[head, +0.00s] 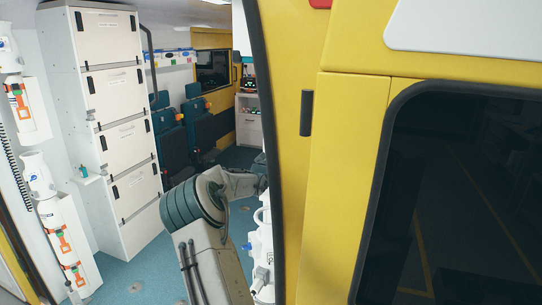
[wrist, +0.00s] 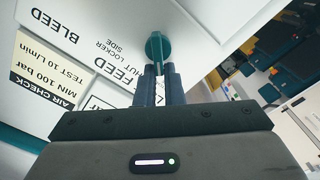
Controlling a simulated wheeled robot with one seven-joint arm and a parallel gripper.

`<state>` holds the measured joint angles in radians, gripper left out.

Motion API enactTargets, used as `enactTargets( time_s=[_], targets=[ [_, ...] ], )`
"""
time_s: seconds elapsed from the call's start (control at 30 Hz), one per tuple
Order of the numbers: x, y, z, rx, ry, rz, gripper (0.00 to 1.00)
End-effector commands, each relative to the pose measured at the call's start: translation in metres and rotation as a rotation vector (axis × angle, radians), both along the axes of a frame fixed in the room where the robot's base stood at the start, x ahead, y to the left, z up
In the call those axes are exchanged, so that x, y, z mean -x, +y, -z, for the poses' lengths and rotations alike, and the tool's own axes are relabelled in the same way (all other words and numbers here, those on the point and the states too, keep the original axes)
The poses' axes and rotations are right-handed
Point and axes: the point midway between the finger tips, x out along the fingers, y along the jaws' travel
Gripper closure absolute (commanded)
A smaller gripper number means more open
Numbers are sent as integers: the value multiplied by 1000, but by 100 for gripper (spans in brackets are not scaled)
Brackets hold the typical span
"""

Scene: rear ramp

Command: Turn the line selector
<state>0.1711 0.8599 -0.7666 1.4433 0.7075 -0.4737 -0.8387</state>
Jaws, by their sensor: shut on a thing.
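The line selector (wrist: 157,44) is a teal knob on a white panel (wrist: 110,25), at the top centre of the wrist view. My gripper (wrist: 159,72) has its two dark fingers closed on the knob's narrow teal grip. Printed words around the knob read upside down or tilted: BLEED, FEED, SHUT and LOCKER SIDE. The fingers hide part of the panel below the knob, so I cannot tell exactly which mark the knob points at. In the head view the selector and my gripper are hidden behind the yellow body edge.
A cream AIR CHECK label (wrist: 62,68) is beside the selector. In the head view, the yellow vehicle side (head: 330,180) stands close at right, with a dark window (head: 460,190). White drawers (head: 115,90) and dark seats (head: 200,120) are inside. Teal floor (head: 145,275) shows at lower left.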

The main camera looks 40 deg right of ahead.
Motion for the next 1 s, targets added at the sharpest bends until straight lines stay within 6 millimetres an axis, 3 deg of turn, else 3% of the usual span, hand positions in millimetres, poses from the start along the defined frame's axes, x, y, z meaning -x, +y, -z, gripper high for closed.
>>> enactTargets(
  time_s=[0.03,0.5,0.53,0.6,1.0],
  targets=[
    [4,-2,13,-15,21,9,100],
    [5,-3,13,-10,33,11,100],
    [5,-3,13,-10,33,11,84],
    [5,-3,13,-10,33,11,70],
    [1,8,6,1,26,0,70]
  ],
)
